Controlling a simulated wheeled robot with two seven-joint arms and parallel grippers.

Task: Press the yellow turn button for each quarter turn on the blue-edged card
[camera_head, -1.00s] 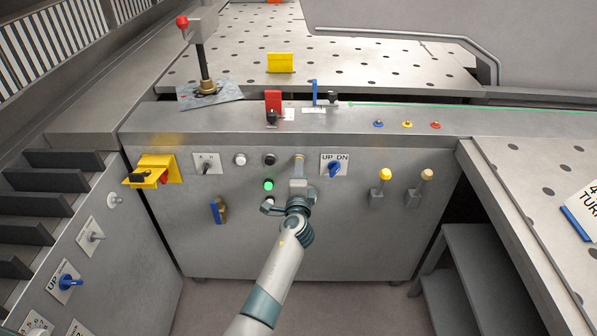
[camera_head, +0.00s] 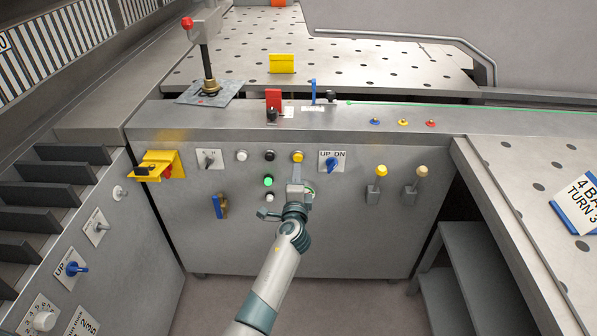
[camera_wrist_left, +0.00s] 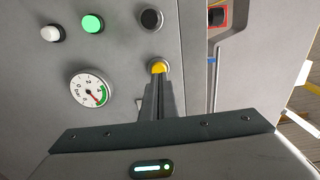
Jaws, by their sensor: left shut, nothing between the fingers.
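The yellow turn button (camera_head: 298,156) is on the front panel, right of a black button. My left gripper (camera_head: 297,171) is shut and empty, its fingertips just below the button in the head view. In the left wrist view the fingertips (camera_wrist_left: 158,84) lie right at the lower edge of the yellow button (camera_wrist_left: 159,67); I cannot tell whether they touch. The blue-edged card (camera_head: 580,205) lies on the right table, cut off by the picture edge; "4 BA" and "TURN 3" show. A grey sheet (camera_head: 226,95) lies under the red-topped post. My right gripper is not in view.
A green-lit button (camera_head: 268,181) and a white button (camera_head: 241,155) are near the yellow one. A pressure gauge (camera_wrist_left: 89,90) shows in the wrist view.

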